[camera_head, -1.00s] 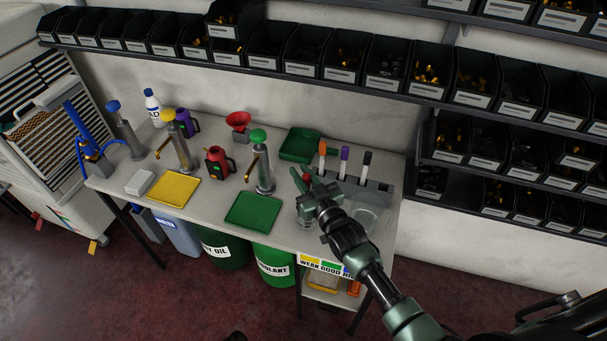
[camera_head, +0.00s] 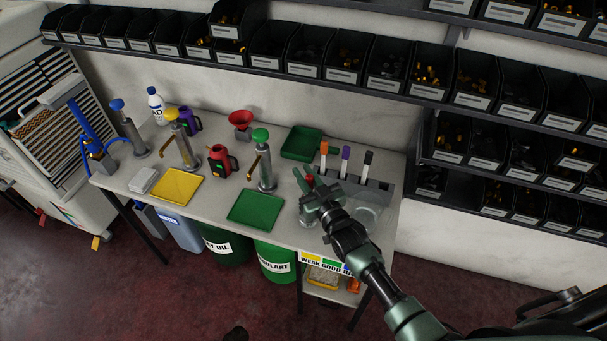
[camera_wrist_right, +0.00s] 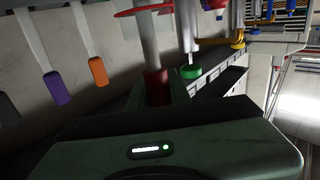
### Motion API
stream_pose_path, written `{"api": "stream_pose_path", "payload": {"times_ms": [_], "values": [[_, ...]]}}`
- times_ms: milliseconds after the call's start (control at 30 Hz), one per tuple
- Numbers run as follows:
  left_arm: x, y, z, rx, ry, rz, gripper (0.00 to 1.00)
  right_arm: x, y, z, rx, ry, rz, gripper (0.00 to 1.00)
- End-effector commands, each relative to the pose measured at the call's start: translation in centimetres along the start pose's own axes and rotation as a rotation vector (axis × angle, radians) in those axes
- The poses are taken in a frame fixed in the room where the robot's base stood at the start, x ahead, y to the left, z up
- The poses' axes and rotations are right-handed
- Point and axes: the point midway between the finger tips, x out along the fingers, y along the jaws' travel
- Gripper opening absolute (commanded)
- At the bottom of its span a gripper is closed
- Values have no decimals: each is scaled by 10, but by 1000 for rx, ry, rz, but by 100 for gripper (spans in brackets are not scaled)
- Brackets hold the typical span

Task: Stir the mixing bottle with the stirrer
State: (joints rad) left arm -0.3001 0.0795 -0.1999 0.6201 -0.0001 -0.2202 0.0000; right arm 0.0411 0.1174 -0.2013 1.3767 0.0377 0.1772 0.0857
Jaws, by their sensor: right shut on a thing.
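My right gripper (camera_head: 312,190) is over the right part of the bench, its fingers pointing away to the upper left. It is shut on the stirrer's red handle, which shows between the fingers in the right wrist view (camera_wrist_right: 157,86). A grey shaft runs from the handle past a thin red ring in that view; whether the ring belongs to the bottle is unclear. A clear vessel, apparently the mixing bottle (camera_head: 304,211), stands just below the gripper in the head view, partly hidden by it. Whether the stirrer's tip is inside it cannot be seen. My left gripper is out of view.
A grey rack (camera_head: 377,190) with orange, purple and black handled tools stands close right of the gripper. A green tray (camera_head: 255,211), a green-topped pump (camera_head: 264,165) and a red jug (camera_head: 221,161) stand left. Shelves of bins (camera_head: 420,85) hang behind.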

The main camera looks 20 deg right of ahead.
Motion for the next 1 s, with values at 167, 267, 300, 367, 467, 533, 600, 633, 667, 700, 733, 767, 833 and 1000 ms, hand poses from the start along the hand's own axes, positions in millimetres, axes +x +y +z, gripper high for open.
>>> {"api": "stream_pose_path", "payload": {"times_ms": [167,267,300,367,467,533,600,633,667,700,733,767,833,1000], "values": [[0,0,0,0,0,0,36,0,0,0,0,0,0,0],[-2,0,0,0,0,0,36,0,0,-2,0,0,0,0],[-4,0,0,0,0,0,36,0,0,-4,0,0,0,0],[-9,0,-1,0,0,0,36,0,0,-10,0,0,0,0],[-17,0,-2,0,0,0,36,0,0,-19,0,0,0,0],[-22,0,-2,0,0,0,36,0,0,-24,0,0,0,0],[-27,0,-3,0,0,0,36,0,0,-30,0,0,0,0],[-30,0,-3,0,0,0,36,0,0,-32,0,0,0,0],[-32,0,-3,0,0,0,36,0,0,-34,0,0,0,0],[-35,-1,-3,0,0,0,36,0,0,-38,0,0,0,0],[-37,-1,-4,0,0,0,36,0,0,-40,0,0,0,0],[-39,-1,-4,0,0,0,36,0,0,-43,0,0,0,0],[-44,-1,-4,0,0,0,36,0,0,-48,0,0,0,0],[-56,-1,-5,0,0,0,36,0,0,-62,0,0,0,0]]}}
